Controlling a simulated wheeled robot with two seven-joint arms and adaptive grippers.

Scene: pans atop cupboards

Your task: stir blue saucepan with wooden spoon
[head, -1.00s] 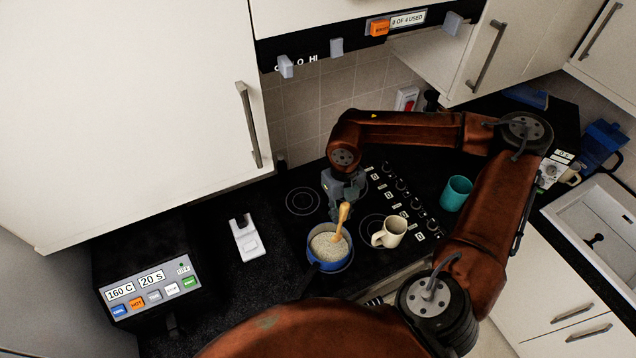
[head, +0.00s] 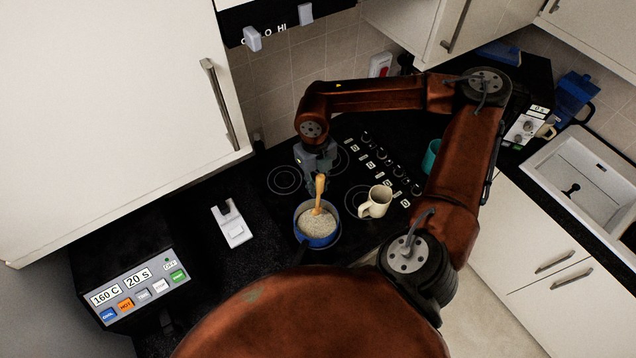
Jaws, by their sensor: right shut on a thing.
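The blue saucepan (head: 304,238) stands on the black hob and is filled with a pale, grainy food (head: 318,225). The wooden spoon (head: 319,190) stands nearly upright in it, its lower end hidden in the food. My right gripper (head: 319,174) is above the back of the pan, shut on the upper part of the spoon. Its fingertips are small and dark here. My left gripper is out of view.
A cream mug (head: 376,202) stands close to the right of the pan. A teal cup (head: 431,158) is partly hidden behind my right arm. A white holder (head: 231,224) stands on the counter to the left, and a control panel (head: 142,285) is at lower left.

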